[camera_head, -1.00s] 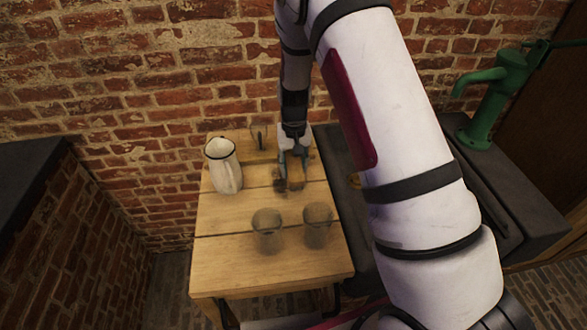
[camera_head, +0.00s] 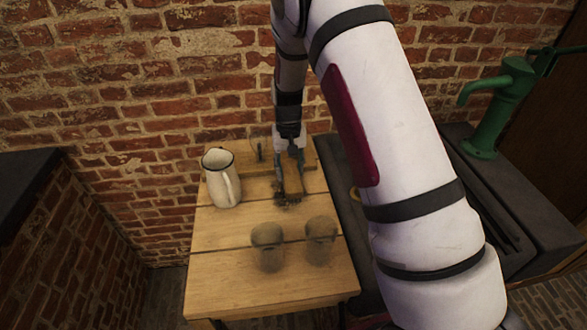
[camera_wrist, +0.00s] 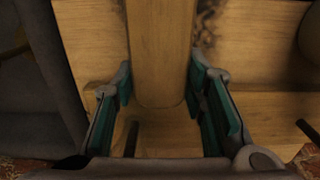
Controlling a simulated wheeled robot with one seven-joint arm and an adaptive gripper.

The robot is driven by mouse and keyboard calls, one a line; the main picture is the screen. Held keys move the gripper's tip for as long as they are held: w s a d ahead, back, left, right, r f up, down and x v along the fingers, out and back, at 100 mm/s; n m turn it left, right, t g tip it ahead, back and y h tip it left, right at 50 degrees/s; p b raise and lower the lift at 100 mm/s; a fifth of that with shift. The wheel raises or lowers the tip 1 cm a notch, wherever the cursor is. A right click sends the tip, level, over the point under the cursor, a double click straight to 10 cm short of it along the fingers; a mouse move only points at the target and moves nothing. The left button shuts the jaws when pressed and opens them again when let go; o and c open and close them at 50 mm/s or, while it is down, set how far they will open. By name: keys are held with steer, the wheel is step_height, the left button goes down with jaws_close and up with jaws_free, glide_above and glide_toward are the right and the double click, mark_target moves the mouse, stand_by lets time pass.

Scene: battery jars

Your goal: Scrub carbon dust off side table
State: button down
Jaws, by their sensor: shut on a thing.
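The wooden side table (camera_head: 225,275) stands against the brick wall. My gripper (camera_head: 289,185) is low over its back right part. In the wrist view my gripper (camera_wrist: 165,95) is shut on a long pale wooden piece (camera_wrist: 160,50), which looks like a brush handle; its working end is not clear. Dark carbon dust (camera_wrist: 207,22) shows on the planks beyond the wooden piece. In the head view a dark smudge (camera_head: 290,200) lies right at the fingertips; dust and brush cannot be told apart there.
A white enamel jug (camera_head: 220,180) stands left of my gripper. Two grey, dusty glass jars (camera_head: 267,247) (camera_head: 320,240) stand in front. A dark sink unit (camera_head: 345,190) with a green hand pump (camera_head: 493,105) is on the right. The table's front left is clear.

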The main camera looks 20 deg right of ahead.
mark_target(285, 203)
steer(key=shift+s+a+r+p, duration=0.1)
steer(key=shift+a+r+p, duration=0.3)
steer(key=shift+a+p, duration=0.25)
steer(key=shift+s+f+p, duration=0.15)
steer(key=shift+s+p, duration=0.45)
steer(key=shift+s, duration=0.6)
steer(key=shift+s+a+f+p, duration=0.15)
steer(key=shift+s+a+p, duration=0.2)
steer(key=shift+s+p, duration=1)
steer(key=shift+s+a+f+p, duration=0.25)
steer(key=shift+s+p, duration=0.25)
steer(key=shift+s, duration=1.5)
steer(key=shift+s+a+f+p, duration=0.1)
steer(key=shift+s+a+p, duration=0.3)
steer(key=shift+s+p, duration=0.95)
steer(key=shift+s+a+b, duration=0.2)
steer(key=shift+a+b, duration=0.35)
steer(key=shift+a, duration=0.4)
steer(key=shift+w+d+r+b, duration=0.1)
steer(key=shift+w+d+b, duration=0.1)
steer(key=shift+w+b, duration=0.65)
steer(key=shift+w+d+r+b, duration=0.1)
steer(key=shift+w+d+b, duration=0.15)
steer(key=shift+w, duration=0.95)
